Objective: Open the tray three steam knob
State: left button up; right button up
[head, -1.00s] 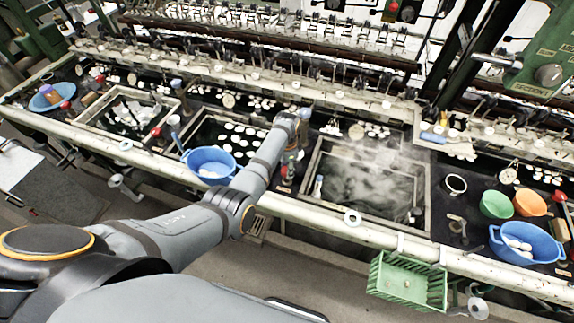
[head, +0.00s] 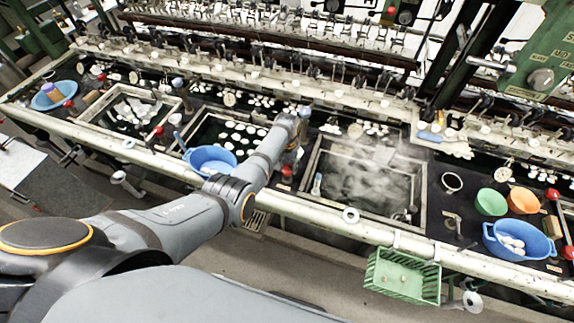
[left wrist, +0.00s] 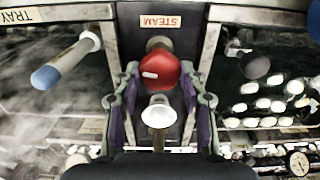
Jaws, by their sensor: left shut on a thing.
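In the left wrist view a round red knob (left wrist: 160,73) with a small white mark sits beside a label reading STEAM (left wrist: 160,21), which appears upside down. My left gripper (left wrist: 159,80) has its two purple-grey fingers on either side of the knob and is shut on it. In the head view my left forearm reaches over the rail to the divider left of the steaming basin (head: 312,168). A red knob (head: 287,171) shows there below my wrist; my fingers are mostly hidden by the arm. My right gripper is in neither view.
A white cone-shaped fitting (left wrist: 160,112) stands close by the red knob. A blue-tipped rod (left wrist: 62,64) is at the left of the wrist view. A blue bowl (head: 211,160) sits left of my forearm. A green basket (head: 402,278) hangs on the front rail.

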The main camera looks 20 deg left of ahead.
aim_at(287, 168)
pick_arm(q)
jog(key=shift+n, duration=1)
jog(key=o, duration=1.2)
jog(key=shift+c, duration=0.2)
notch_tip(287, 168, up, 12)
